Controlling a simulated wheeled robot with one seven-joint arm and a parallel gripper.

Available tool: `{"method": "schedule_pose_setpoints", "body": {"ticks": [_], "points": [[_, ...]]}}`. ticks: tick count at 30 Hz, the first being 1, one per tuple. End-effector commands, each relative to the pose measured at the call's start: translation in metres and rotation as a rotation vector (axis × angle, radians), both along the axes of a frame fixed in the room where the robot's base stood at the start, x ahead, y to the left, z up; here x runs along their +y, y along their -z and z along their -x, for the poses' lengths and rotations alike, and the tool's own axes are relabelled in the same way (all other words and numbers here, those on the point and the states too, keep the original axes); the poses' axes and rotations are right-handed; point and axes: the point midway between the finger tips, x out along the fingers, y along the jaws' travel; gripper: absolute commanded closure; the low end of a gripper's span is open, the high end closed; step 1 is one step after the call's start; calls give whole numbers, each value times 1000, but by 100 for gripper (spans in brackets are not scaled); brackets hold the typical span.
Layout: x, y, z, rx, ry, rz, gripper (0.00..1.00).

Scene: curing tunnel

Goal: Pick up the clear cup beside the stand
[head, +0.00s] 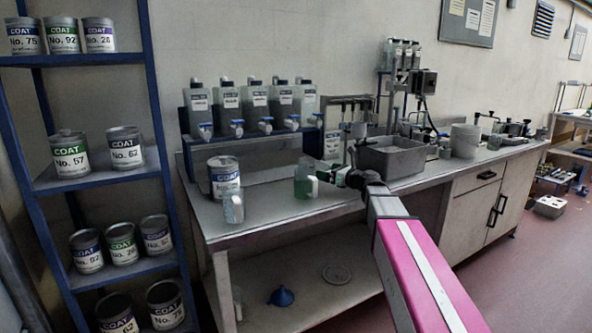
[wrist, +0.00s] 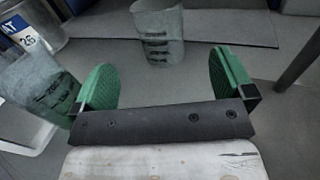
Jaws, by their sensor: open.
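A clear cup with dark printed marks (wrist: 158,38) stands upright ahead of my gripper (wrist: 162,68) in the wrist view, slightly beyond the fingertips and between their lines. In the head view a clear cup (head: 305,166) stands on the bench, partly hidden behind a green finger of my gripper (head: 325,180). A second clear cup (wrist: 36,85) is at the left, outside the left finger; it shows in the head view near the bench's front edge (head: 233,209). The bottle stand (head: 188,133) is behind both cups. My gripper is open and empty, its green pads wide apart.
A COAT can (head: 224,177) stands left of the cups. A grey metal tray (head: 393,158) is right of my gripper. Bottles (head: 254,100) fill the stand. In the wrist view a dark post (wrist: 300,58) rises at right. The bench (head: 275,213) is bare in front of the cups.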

Motion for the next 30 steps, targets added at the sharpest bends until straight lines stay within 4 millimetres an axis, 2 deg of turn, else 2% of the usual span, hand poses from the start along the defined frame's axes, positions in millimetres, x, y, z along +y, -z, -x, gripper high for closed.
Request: {"method": "schedule_pose_setpoints", "body": {"ticks": [7,15,23,30], "points": [[8,0,-7,-1,-1,1,0],[39,0,-30,-1,-1,1,0],[53,1,-39,-1,-1,1,0],[81,2,-58,-1,-1,1,0]]}}
